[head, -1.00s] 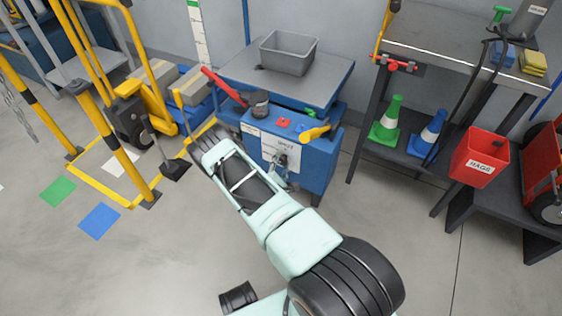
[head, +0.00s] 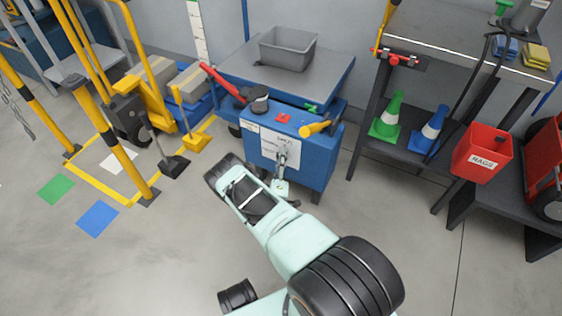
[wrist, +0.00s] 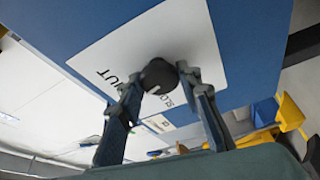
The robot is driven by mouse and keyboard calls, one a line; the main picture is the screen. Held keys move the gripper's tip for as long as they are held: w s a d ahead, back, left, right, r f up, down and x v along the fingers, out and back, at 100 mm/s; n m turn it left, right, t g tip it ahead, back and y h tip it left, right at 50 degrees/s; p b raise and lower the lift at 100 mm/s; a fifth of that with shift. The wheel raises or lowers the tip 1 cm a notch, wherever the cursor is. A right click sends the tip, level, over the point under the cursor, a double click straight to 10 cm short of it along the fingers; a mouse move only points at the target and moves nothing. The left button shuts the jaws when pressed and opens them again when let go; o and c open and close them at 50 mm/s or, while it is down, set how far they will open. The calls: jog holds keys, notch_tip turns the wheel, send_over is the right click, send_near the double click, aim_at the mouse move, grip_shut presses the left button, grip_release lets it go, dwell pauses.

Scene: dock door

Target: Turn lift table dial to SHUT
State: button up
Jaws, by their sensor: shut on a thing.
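The lift table (head: 313,164) is a blue cabinet with a grey top. On its front is a white label (head: 268,143), which also shows in the wrist view (wrist: 200,45) with "SHUT" and part of "SLO". The dial (wrist: 158,73) is a round black knob on this label. My gripper (wrist: 160,80) has one finger on each side of the dial and is shut on it. In the head view my gripper (head: 284,158) is at the label and hides the dial. I cannot tell for sure where the dial points.
A grey bin (head: 288,50) sits on the table top. A dark shelf unit (head: 368,140) with cones stands right. Floor is clear in front.

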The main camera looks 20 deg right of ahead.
jog(key=shift+f+m+t+h+b, duration=0.1)
jog(key=shift+m+t+h+b, duration=0.5)
jog(key=shift+m, duration=1.1)
jog(key=shift+m+g, duration=0.3)
jog(key=o, duration=1.2)
jog(key=shift+c, duration=0.2)
notch_tip(320, 180, up, 10)
jog(key=shift+r, duration=0.1)
